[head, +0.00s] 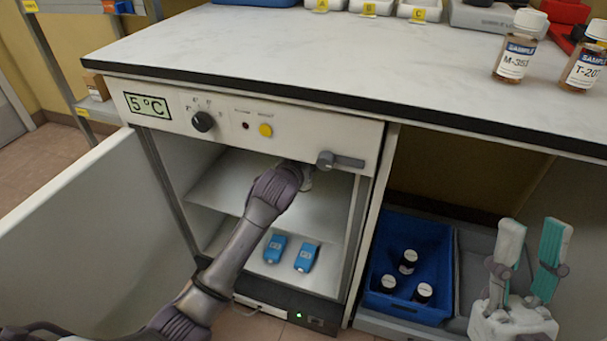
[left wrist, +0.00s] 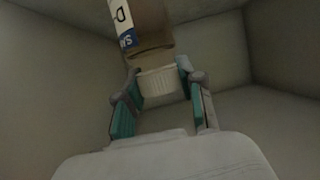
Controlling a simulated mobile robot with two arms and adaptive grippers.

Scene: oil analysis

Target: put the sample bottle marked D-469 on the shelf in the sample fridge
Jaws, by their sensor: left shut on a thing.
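The sample fridge (head: 222,115) stands open under the bench, its door (head: 85,235) swung out to the left. Its upper shelf (head: 225,185) shows pale and bare. My left arm reaches into the fridge, and the gripper there is mostly hidden in the head view. In the left wrist view my left gripper (left wrist: 158,82) is shut on the white cap of a brown sample bottle (left wrist: 153,32). Its label shows "D-" and part of "SAMPLE"; the number is cut off. I cannot tell whether the bottle touches the shelf. My right gripper (head: 533,240) is open and empty at the lower right.
Blue boxes (head: 306,257) lie on the lower fridge level. Bottles M-35x (head: 515,62) and T-20x (head: 586,68) stand on the bench (head: 300,50). A handle (head: 340,161) juts from the fridge panel.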

